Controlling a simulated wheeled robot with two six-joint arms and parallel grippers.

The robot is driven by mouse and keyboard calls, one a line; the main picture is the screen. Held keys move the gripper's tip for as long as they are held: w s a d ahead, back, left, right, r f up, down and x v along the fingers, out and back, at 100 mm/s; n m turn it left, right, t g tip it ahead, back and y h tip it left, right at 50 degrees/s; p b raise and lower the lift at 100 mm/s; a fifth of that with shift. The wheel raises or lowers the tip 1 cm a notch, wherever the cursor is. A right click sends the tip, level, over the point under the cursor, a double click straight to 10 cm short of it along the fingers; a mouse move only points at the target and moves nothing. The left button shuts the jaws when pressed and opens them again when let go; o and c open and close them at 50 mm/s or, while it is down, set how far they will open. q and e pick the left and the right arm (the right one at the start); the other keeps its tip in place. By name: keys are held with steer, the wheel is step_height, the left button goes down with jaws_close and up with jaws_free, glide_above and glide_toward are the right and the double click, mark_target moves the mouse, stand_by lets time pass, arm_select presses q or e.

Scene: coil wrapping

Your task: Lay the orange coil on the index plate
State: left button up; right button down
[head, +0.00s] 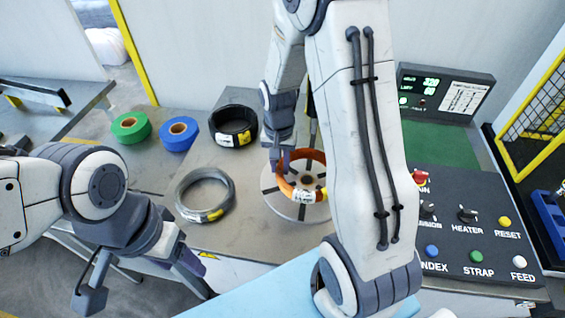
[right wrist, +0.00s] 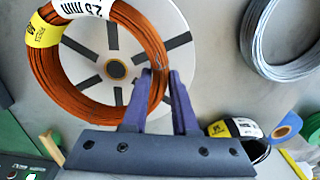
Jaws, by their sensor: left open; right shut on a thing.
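The orange coil (head: 286,186), with a white and yellow label, is over the round pale index plate (head: 278,206) with dark radial slots. My right gripper (head: 284,160) is shut on the coil's rim at its left side. In the right wrist view the purple fingertips (right wrist: 156,82) pinch the orange coil (right wrist: 46,75). There the coil sits off-centre over the index plate (right wrist: 178,45), overlapping its edge. I cannot tell whether the coil touches the plate. My arm hides the plate's right edge in the head view. My left gripper (head: 147,284) is open and empty at the lower left.
A grey coil (head: 180,199) lies left of the plate, with a black coil (head: 213,128) behind it. Blue (head: 172,140) and green (head: 124,138) tape rolls lie farther left. A control panel (head: 465,240) with buttons is on the right, below a display box (head: 440,92).

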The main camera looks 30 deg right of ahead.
steer(key=shift+w+d, duration=0.75)
steer(key=shift+w, duration=0.2)
steer(key=shift+f+p, duration=0.55)
steer(key=shift+f, duration=1.15)
steer(key=c, duration=0.7)
jaws_free()
steer(key=shift+s, duration=0.1)
steer(key=shift+r, duration=0.1)
step_height(320, 180, up, 11)
steer(key=shift+a+b, duration=0.1)
steer(key=shift+b, duration=0.6)
steer(key=shift+a+r, duration=0.1)
steer(key=shift+r, duration=0.25)
steer(key=s+a+r+n, duration=0.4)
steer(key=s+a+n, duration=0.3)
steer(key=a, duration=0.6)
steer(key=s+a+n, duration=0.3)
steer(key=s+n, duration=0.1)
steer(key=s, duration=0.3)
steer(key=s+a+r+n+y, duration=0.1)
steer(key=s+a+n, duration=0.2)
steer(key=s, duration=0.5)
steer(key=shift+s+n, duration=0.25)
steer(key=shift+n, duration=0.15)
